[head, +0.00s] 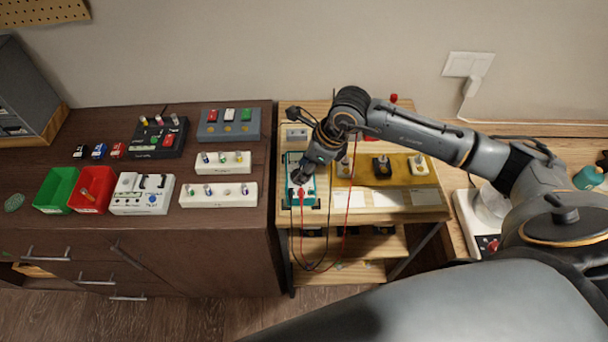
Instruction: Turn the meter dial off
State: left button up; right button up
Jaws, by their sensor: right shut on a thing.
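The teal meter (309,198) lies on the light wooden shelf unit, left of the tan mat. Red and black leads run from its lower end and hang over the shelf's front edge. My right gripper (299,177) reaches down onto the middle of the meter from above. It is shut at the place of the dial, and the gripper itself hides the dial, so its setting cannot be read. My left gripper is not in view.
A tan mat (376,183) with several small boxes and paper cards is right of the meter. The dark cabinet (222,225) at left holds a green bin (57,187), a red bin (90,190) and several switch boxes. A white device (468,215) stands at right.

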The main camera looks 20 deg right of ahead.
jog(key=shift+w+f+n+g+b, duration=0.2)
jog(key=shift+n+g+b, duration=0.1)
jog(key=shift+n+b, duration=0.8)
jog(key=shift+r+n+y+b, duration=0.2)
jog(key=shift+n+y+b, duration=0.15)
jog(key=shift+b, duration=0.3)
jog(key=o, duration=0.9)
jog(key=shift+s, duration=0.1)
jog(key=shift+g, duration=0.3)
